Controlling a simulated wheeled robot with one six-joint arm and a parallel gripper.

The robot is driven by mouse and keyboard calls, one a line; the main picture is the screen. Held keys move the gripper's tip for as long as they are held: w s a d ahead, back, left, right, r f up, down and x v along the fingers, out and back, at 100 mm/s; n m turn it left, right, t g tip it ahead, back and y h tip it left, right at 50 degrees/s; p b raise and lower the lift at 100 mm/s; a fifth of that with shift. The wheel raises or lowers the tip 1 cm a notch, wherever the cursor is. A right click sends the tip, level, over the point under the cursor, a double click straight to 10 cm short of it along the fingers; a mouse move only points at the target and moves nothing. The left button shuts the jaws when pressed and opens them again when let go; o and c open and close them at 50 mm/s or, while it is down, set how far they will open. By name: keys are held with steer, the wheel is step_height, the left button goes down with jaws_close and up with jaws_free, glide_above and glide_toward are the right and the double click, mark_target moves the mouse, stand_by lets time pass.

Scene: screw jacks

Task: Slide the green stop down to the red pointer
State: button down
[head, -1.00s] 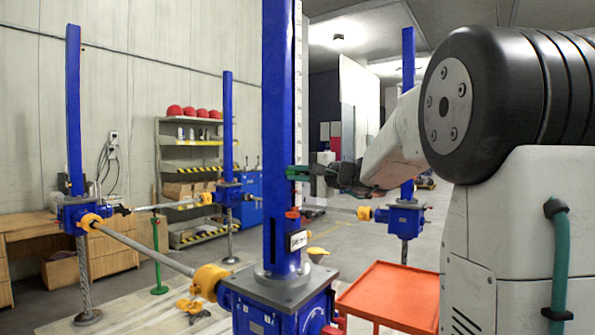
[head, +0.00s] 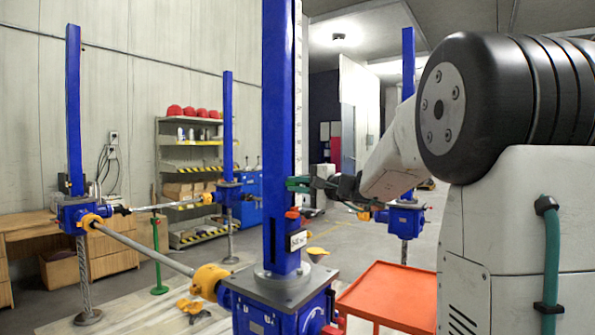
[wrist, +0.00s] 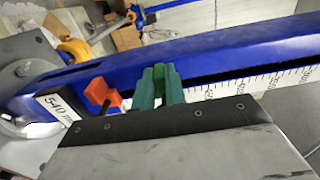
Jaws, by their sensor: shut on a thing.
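A blue upright column (head: 278,120) of the nearest screw jack carries a slot and a white scale. The green stop (head: 297,184) sits on the column's right side, above the red pointer (head: 292,213), with a gap between them. In the wrist view the red pointer (wrist: 103,95) is left of the green stop (wrist: 159,74). My gripper (head: 312,184) reaches in from the right and is shut on the green stop. Green parts (wrist: 146,90) at the fingers partly hide where the stop ends and the fingers begin.
A white label (head: 298,240) is below the pointer, reading about 540 in the wrist view (wrist: 58,104). An orange tray table (head: 390,297) stands to the right of the jack. Other blue jacks (head: 227,130) and a yellow-collared shaft (head: 140,250) stand behind and left.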

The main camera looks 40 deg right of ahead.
steer(key=shift+f, duration=0.45)
steer(key=c, duration=1.4)
jaws_free()
steer(key=v, duration=0.9)
steer(key=shift+r, duration=0.1)
